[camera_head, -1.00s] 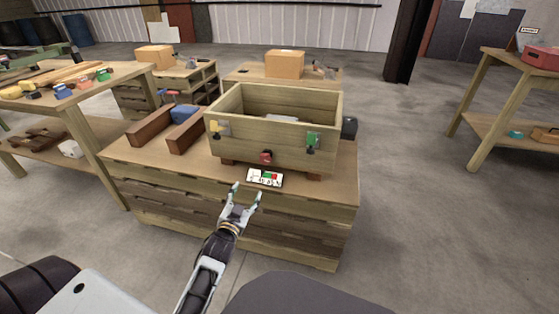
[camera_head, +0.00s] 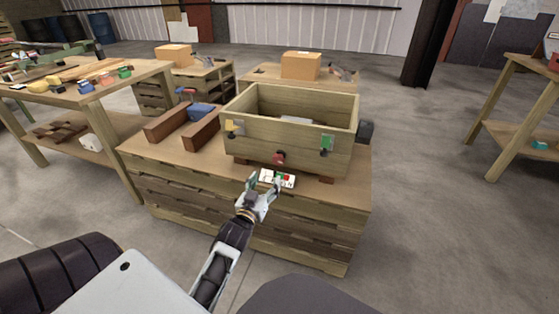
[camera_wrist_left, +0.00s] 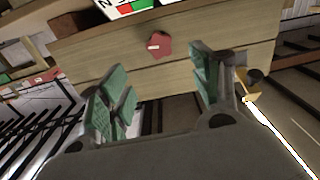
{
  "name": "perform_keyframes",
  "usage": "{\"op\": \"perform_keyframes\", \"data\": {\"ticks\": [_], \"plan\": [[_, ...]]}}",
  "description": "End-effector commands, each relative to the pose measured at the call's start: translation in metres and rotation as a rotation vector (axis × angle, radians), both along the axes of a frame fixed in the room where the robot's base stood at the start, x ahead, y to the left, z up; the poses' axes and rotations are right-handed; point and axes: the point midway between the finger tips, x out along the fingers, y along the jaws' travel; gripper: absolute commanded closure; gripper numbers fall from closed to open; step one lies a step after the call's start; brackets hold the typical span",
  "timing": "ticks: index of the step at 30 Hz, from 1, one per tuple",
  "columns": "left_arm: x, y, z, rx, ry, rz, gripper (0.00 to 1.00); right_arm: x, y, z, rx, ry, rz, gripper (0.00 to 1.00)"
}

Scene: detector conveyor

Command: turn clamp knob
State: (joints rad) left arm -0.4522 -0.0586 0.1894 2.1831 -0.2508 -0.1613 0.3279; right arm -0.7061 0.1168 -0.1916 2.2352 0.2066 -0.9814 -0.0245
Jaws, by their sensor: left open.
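A red lobed knob (camera_head: 279,157) sits low on the front wall of an open wooden box (camera_head: 262,142). It also shows in the left wrist view (camera_wrist_left: 159,45), on the wooden wall above the gap between the fingers. My left gripper (camera_head: 265,183) is open in front of the bench, close to the box front and just below the knob. In the left wrist view its green-padded fingers (camera_wrist_left: 160,85) are spread, with nothing between them, and apart from the knob. My right gripper is not in view.
A card with red and green patches (camera_head: 283,178) lies on the bench (camera_head: 135,146) below the knob. A yellow part (camera_head: 235,127) and a green part (camera_head: 327,142) are on the box front. Wooden rails (camera_head: 166,122) lie left of the box.

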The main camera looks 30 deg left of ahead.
Motion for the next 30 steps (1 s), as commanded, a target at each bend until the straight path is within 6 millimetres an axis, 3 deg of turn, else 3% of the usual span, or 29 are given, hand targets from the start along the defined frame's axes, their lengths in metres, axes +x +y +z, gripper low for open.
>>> {"op": "perform_keyframes", "data": {"ticks": [20, 30], "plan": [[0.001, 0.0, -0.001, -0.086, -0.019, 0.0, 0.36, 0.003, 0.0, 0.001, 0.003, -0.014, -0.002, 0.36], [0.013, 0.003, -0.001, -0.085, -0.019, 0.0, 0.36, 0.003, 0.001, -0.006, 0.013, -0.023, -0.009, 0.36]]}}
